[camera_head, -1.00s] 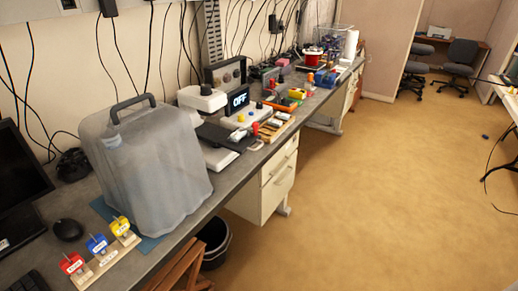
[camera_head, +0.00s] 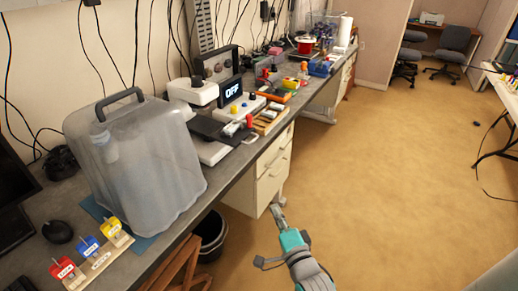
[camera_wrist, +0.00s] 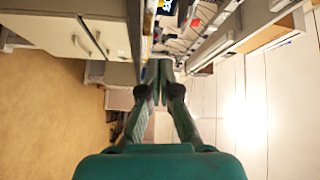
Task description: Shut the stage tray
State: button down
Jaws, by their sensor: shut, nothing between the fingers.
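A white microscope-like device (camera_head: 193,92) stands on the bench, left of a display reading OFF (camera_head: 231,89). A dark flat plate (camera_head: 207,127), which looks like the stage tray, juts from it toward the bench's front edge, above a white base (camera_head: 213,152). I cannot tell exactly how far it is out. My gripper (camera_head: 276,209) is in front of the bench, over the floor and apart from the plate. Its fingers also show in the wrist view (camera_wrist: 159,72), shut together and empty. The tray cannot be made out for certain in the wrist view.
A big translucent jug (camera_head: 140,165) stands at the near left of the bench. Labelled red, blue and yellow blocks (camera_head: 88,245) sit in front of it. White drawers (camera_head: 272,174) are under the bench, beside a black bin (camera_head: 211,238). The floor at right is open.

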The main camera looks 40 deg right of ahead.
jog(key=w+d+r+m+h, duration=0.1)
jog(key=w+d+r+m, duration=0.35)
jog(key=w+d, duration=0.2)
send_near(256, 139)
jog(key=w+d, duration=0.3)
jog(key=d, duration=0.1)
jog(key=shift+w+a, duration=0.3)
jog(key=shift+w, duration=0.4)
jog(key=shift+w+a, duration=0.35)
jog(key=shift+w, duration=0.35)
